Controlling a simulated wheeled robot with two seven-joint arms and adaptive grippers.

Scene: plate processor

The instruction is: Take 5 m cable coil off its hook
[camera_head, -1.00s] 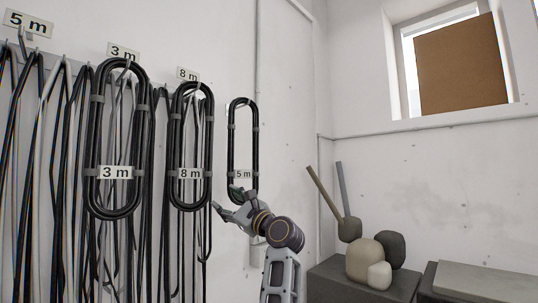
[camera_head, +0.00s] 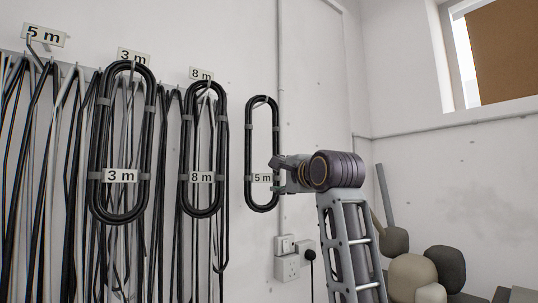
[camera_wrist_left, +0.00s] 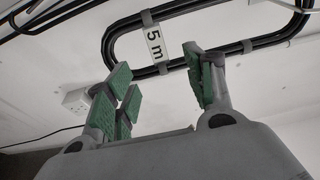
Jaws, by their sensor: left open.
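The 5 m cable coil (camera_head: 248,135) is a long black loop with grey bands, hanging on the wall right of the other coils. Its white 5 m tag (camera_head: 262,178) sits low on the loop. The coil (camera_wrist_left: 115,35) and tag (camera_wrist_left: 156,44) also show at the top of the left wrist view. My left gripper (camera_head: 275,170) is at the lower right side of the coil. In the left wrist view its green-padded fingers (camera_wrist_left: 160,85) are spread, with nothing held between them and the coil beyond. Contact with the coil cannot be told. My right gripper is not in view.
The 3 m coil (camera_head: 95,150) and 8 m coil (camera_head: 186,140) hang left, among many loose cables. A 5 m sign (camera_head: 45,35) is at upper left. A wall socket (camera_head: 287,267) is below the coil. Rounded stones (camera_head: 410,275) are at lower right.

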